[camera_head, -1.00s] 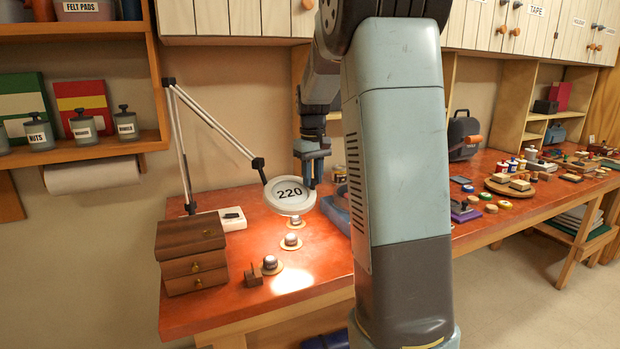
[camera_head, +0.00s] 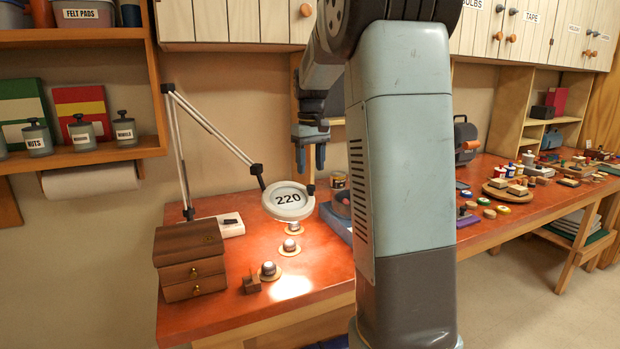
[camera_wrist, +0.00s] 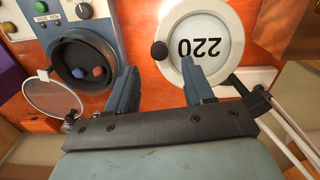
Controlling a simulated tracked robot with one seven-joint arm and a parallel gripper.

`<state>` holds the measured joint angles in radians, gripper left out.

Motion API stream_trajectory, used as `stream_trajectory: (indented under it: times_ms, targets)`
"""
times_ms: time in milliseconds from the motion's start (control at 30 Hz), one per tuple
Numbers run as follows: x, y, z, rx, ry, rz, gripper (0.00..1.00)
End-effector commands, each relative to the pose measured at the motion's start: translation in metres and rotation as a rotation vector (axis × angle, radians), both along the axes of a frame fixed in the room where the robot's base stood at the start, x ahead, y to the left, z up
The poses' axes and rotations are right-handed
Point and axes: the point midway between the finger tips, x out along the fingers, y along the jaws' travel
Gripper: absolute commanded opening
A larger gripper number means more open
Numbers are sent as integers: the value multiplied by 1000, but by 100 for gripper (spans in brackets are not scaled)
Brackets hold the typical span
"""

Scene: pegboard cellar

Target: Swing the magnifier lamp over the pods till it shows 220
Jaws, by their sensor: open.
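The magnifier lamp's round white head (camera_head: 288,200) reads 220 and hangs on its jointed arm (camera_head: 214,129) above the bench. The 220 also shows, upside down, in the wrist view (camera_wrist: 205,47). A dark knob (camera_head: 310,189) sits on the ring's edge. My gripper (camera_head: 312,160) is open and empty, just above the knob and apart from it. In the wrist view the knob appears between my fingertips (camera_wrist: 160,72). The domed pods stand on tan discs: a far one (camera_head: 293,227) just below the ring in the picture, a middle one (camera_head: 289,246) and a near one (camera_head: 268,270).
A wooden drawer box (camera_head: 190,262) stands left of the pods, with a small wooden block (camera_head: 251,280) beside the near pod. A blue case (camera_head: 337,218) lies right of the lamp head. A bright light patch falls on the bench near the front edge.

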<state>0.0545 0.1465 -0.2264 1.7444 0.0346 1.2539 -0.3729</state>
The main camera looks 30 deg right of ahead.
Motion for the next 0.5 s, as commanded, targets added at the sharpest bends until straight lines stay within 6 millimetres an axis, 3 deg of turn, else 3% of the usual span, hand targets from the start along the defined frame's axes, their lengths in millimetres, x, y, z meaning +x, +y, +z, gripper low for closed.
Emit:
stream_trajectory:
  times_ms: [200, 500]
  targets:
    - [1, 0, 44, -1, -3, 0, 52]
    - [1, 0, 77, 1, 0, 0, 52]
